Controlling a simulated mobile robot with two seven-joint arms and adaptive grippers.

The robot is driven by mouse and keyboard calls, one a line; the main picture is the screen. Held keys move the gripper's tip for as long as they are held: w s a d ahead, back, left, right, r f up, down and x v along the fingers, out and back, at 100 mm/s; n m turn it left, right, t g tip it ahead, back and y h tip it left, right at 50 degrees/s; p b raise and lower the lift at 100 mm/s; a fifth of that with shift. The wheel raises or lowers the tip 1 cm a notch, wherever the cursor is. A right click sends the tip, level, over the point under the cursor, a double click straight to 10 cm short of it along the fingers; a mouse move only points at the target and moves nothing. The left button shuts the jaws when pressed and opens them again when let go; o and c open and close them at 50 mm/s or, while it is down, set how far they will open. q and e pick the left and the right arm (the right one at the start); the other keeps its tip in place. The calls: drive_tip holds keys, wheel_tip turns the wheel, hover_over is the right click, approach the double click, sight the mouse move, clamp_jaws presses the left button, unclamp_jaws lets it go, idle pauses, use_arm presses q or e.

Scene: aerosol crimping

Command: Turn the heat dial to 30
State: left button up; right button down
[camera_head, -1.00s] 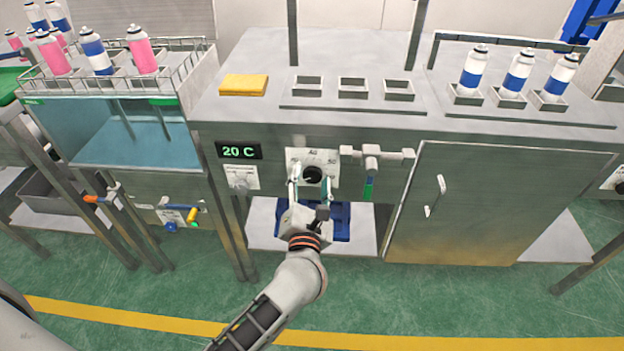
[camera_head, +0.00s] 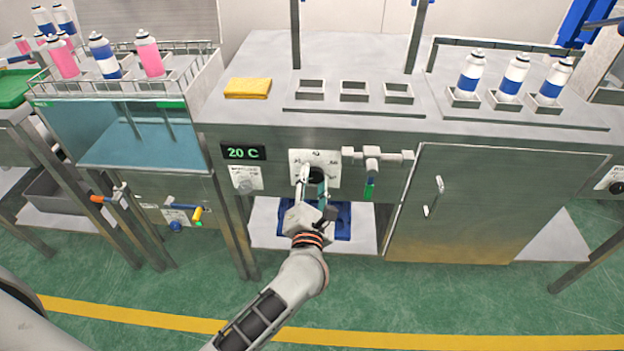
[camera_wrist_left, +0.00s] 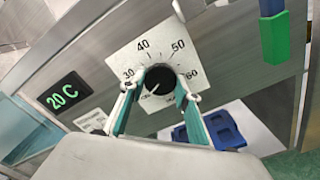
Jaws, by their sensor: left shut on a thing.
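The heat dial is a black round knob (camera_wrist_left: 159,80) on a white plate (camera_wrist_left: 150,62) marked 30, 40, 50 and 60. In the head view the knob (camera_head: 316,175) is partly hidden by my left gripper (camera_head: 313,180). In the left wrist view my left gripper (camera_wrist_left: 160,90) has its fingers on either side of the knob, shut on it. The knob's white mark points to the lower left, below the 30. The display (camera_head: 243,152) reads 20 C. My right gripper is not in view.
A green-handled valve (camera_head: 370,185) is right of the dial. A white-plated switch (camera_head: 246,180) is left of it. A blue object (camera_head: 342,222) lies below.

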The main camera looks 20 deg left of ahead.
use_arm(q)
drive_tip(key=shift+r+m+p, duration=0.4)
drive_tip(key=shift+r, duration=0.05)
drive_tip(key=shift+r+m+p, duration=0.1)
drive_tip(key=shift+m+p, duration=1.6)
drive_tip(key=shift+p, duration=0.05)
drive_tip(key=m+p, duration=0.2)
drive_tip(key=m, duration=0.1)
drive_tip(key=shift+f+p, duration=0.2)
drive_tip(key=shift+p, duration=0.2)
drive_tip(key=shift+f+m+p, duration=0.2)
drive_tip(key=shift+m+p, duration=0.6)
drive_tip(key=shift+m, duration=0.6)
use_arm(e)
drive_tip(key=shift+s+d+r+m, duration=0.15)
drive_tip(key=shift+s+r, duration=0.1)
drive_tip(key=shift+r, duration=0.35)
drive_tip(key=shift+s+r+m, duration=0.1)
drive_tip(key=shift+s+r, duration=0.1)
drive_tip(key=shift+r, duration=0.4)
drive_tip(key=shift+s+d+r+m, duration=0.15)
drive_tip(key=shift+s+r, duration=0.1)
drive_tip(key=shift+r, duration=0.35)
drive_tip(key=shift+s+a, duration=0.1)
use_arm(q)
drive_tip(key=shift+f, duration=0.1)
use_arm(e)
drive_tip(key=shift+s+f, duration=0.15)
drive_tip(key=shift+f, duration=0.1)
